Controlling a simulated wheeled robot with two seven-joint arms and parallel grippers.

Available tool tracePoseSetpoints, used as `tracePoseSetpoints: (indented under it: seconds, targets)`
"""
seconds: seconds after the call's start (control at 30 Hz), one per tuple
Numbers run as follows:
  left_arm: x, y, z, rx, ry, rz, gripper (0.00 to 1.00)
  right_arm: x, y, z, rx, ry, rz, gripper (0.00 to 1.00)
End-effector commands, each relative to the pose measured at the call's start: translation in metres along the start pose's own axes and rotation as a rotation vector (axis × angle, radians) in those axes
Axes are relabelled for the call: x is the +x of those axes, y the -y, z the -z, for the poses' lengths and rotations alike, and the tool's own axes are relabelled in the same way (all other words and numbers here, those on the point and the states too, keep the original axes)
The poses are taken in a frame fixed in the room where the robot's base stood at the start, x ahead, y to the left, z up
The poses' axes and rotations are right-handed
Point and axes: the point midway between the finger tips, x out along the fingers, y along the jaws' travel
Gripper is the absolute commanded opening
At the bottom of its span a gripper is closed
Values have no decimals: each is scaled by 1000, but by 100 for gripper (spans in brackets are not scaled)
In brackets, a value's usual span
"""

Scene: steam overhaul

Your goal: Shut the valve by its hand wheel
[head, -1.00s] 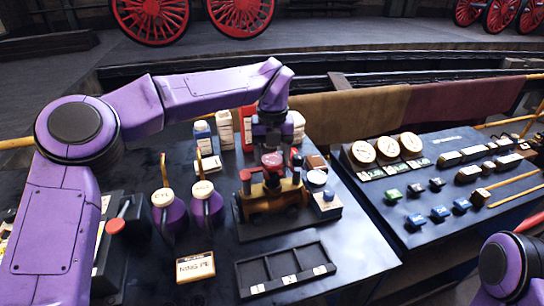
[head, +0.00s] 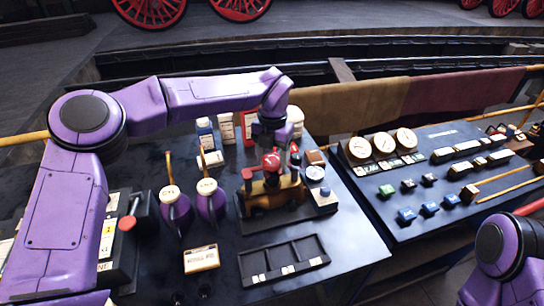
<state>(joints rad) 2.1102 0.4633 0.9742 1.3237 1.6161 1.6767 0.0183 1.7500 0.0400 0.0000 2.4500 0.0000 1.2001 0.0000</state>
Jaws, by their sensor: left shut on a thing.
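The red hand wheel (head: 270,162) sits on top of the small brass-and-black engine model (head: 262,200), which stands on a dark base on the left bench. My left gripper (head: 269,150) points down from above and is shut on the hand wheel. The fingers and part of the wheel overlap, so the wheel's turn angle is hard to tell. Of my right arm, only a purple joint shows at the lower right; its gripper is out of view.
Two purple oil cans (head: 211,203) stand left of the engine. A small gauge (head: 316,173) stands close on its right. Bottles and boxes (head: 226,128) stand behind. A black compartment tray (head: 283,262) lies in front. A panel with dials and switches (head: 430,190) is at right.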

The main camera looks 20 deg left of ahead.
Motion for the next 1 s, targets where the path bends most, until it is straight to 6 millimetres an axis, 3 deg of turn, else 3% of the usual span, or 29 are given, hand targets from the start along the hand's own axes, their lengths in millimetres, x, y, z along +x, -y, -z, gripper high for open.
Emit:
tracePoseSetpoints:
  seconds: [0.33,1.0]
  targets:
    - [0,0,0,28,-1,1,32,-4,0,2,0,0,0,43]
    - [-3,0,0,483,-2,1,32,-61,-6,25,0,0,0,43]
